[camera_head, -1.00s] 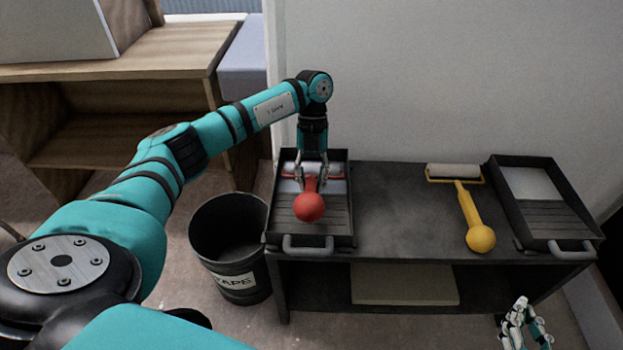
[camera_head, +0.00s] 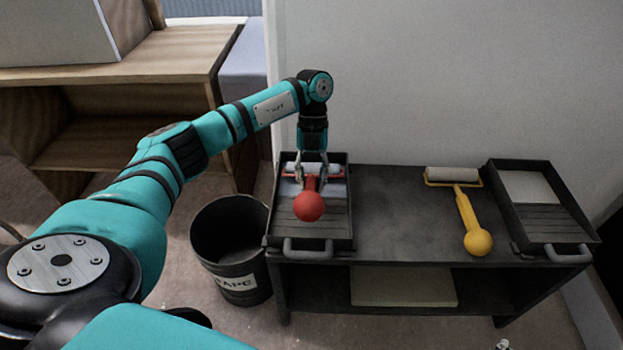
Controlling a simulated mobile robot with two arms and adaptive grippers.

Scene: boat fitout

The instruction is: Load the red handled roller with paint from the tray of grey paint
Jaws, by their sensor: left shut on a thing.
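The red handled roller (camera_head: 309,206) is in the left paint tray, its ball-ended handle toward me. My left gripper (camera_head: 311,184) is shut on the red handled roller near its frame, pointing down over the tray. The roller's pale sleeve (camera_head: 328,169) lies across the far part of the tray; the fingers hide its middle. The left tray (camera_head: 343,222) is black with a ribbed ramp, and grey paint shows around the roller. I cannot tell whether the sleeve touches the paint. Only a tip of my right gripper (camera_head: 502,345) shows at the bottom edge.
A yellow handled roller (camera_head: 467,218) lies on the dark bench (camera_head: 395,225). A second black tray (camera_head: 548,218) with pale paint stands at the right end. A black bin (camera_head: 231,250) stands left of the bench. The bench middle is clear.

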